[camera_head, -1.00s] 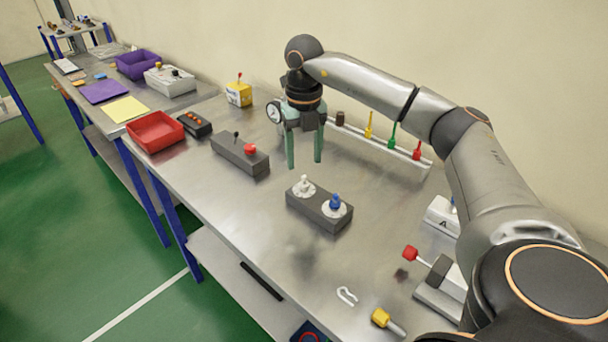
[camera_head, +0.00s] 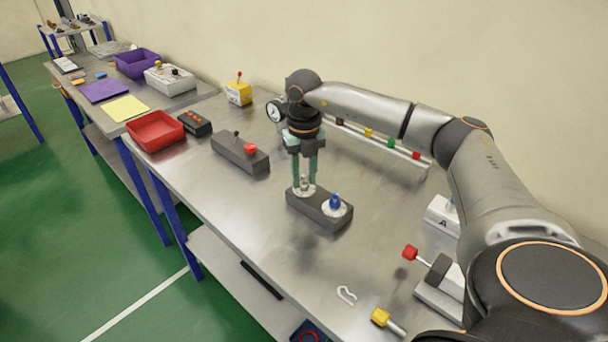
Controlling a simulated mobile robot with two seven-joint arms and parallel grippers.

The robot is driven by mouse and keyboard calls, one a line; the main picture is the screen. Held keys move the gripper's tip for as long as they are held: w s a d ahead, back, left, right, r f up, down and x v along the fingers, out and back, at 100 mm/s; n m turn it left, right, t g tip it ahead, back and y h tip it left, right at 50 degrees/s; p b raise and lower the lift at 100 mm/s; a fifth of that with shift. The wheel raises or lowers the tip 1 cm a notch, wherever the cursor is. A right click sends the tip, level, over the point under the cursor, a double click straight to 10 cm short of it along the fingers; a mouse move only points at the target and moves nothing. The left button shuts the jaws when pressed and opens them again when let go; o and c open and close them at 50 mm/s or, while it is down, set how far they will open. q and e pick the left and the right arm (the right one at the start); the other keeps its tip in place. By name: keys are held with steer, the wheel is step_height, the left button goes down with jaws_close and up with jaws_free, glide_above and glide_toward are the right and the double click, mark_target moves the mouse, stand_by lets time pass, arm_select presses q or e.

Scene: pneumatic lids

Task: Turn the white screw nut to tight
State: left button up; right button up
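The white screw nut (camera_head: 303,190) sits on the left end of a dark grey block (camera_head: 316,213) on the metal table. A blue screw nut (camera_head: 335,202) on a white disc is at the block's right end. My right gripper (camera_head: 304,184) points straight down over the white nut, with its two green fingers on either side of it. The fingers partly hide the nut. A gap shows between the fingers, and I cannot tell whether they touch the nut. My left gripper is not in view.
A grey box with a red knob (camera_head: 249,149) stands to the left of the block. A rail with coloured pieces (camera_head: 392,152) lies behind my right arm. A red-knobbed lever (camera_head: 410,252), a white clip (camera_head: 346,295) and a yellow-ended piece (camera_head: 380,317) are at the front right.

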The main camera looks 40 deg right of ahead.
jaws_close()
steer(key=shift+n, duration=0.3)
steer(key=n+p, duration=0.1)
steer(key=n, duration=0.2)
steer(key=shift+n, duration=0.3)
steer(key=n+p, duration=0.1)
steer(key=n, duration=0.8)
steer(key=shift+n, duration=0.4)
steer(key=n, duration=0.6)
steer(key=shift+n, duration=0.3)
